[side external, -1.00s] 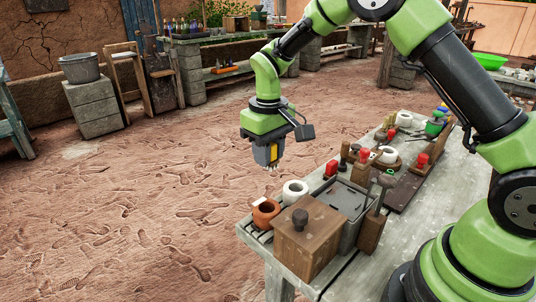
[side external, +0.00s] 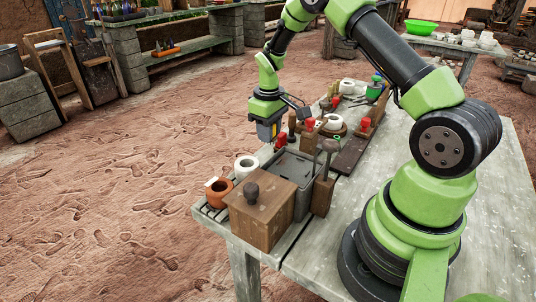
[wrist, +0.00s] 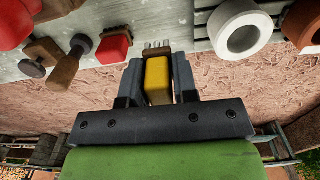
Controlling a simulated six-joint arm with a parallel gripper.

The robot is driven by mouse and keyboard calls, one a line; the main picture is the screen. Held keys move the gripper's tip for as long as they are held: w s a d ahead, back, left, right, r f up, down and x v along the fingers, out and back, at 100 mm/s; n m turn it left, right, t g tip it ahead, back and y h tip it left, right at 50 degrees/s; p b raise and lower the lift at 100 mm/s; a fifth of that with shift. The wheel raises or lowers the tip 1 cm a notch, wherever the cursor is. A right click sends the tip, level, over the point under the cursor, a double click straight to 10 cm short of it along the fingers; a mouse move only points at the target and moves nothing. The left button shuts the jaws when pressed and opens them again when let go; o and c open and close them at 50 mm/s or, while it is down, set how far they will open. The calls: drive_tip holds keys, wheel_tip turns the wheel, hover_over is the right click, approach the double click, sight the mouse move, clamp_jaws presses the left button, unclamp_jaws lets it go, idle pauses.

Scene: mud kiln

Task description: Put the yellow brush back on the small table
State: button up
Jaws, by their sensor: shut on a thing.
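The yellow brush (wrist: 157,80) is between the two fingers of my gripper (wrist: 158,72) in the wrist view, its pale bristle tips pointing away from the wrist toward the table edge. My gripper is shut on it. In the side external view my gripper (side external: 270,138) hangs just beyond the far long edge of the weathered wooden table (side external: 487,170), beside the row of tools. The brush is not clearly visible there. Whether it touches the table cannot be told.
A wooden box with a knob (side external: 260,212), a terracotta pot (side external: 218,192), a white ring-shaped pot (side external: 246,167) and a grey tray (side external: 297,172) crowd the table's near end. Red-topped tools (side external: 281,140) stand close to my gripper. Open floor lies left.

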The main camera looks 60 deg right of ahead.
drive_tip(key=shift+f, duration=3.05)
drive_tip(key=shift+f, duration=0.15)
drive_tip(key=o, duration=0.9)
